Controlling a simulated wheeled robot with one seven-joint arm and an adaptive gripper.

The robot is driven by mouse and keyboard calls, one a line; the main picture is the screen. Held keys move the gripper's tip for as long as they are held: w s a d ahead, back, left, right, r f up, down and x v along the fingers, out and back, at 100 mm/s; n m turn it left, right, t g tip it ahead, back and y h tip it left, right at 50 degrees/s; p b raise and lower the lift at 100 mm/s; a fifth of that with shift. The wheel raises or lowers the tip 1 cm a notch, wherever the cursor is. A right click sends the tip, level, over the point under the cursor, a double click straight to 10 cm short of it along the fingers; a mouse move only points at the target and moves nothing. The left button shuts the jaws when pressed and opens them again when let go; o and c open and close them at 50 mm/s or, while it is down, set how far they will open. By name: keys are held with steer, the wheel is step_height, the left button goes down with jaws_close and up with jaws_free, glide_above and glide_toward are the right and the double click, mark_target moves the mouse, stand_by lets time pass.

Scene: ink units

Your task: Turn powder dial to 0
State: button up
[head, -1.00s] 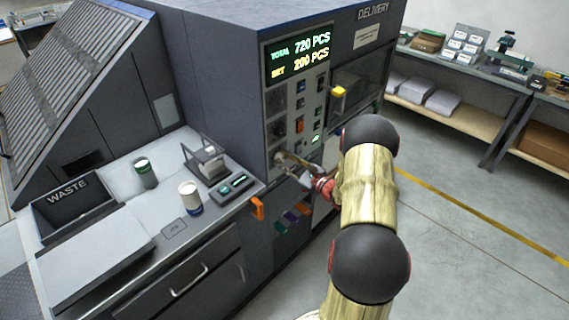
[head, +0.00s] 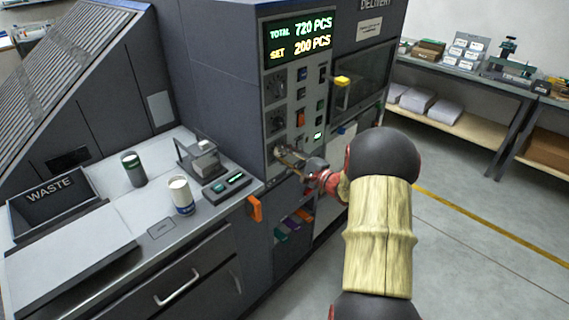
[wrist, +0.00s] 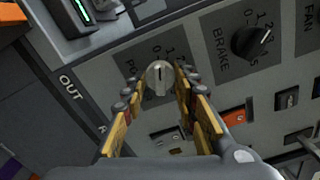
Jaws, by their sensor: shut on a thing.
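The powder dial (wrist: 159,77) is a pale grey knob with a dark pointer mark on the machine's control panel (wrist: 205,85). Its label is partly hidden by my finger; the letters "PO" and a few scale digits show. The mark points roughly up in the wrist view, but I cannot tell the exact number. My gripper (wrist: 160,82) has its tan-padded fingers on both sides of the knob, shut on it.
The black brake dial (wrist: 252,43) sits beside the powder dial. A red-orange switch (wrist: 233,117) is near my right finger. A counter with a white cup (head: 180,196), a dark green can (head: 133,169) and a waste bin (head: 55,199) stands left. Open floor lies right.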

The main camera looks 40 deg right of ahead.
steer(key=shift+n+b, duration=0.5)
steer(key=shift+b, duration=0.15)
steer(key=o, duration=1.2)
steer(key=s, duration=0.8)
steer(key=s+d, duration=0.1)
steer(key=s, duration=0.3)
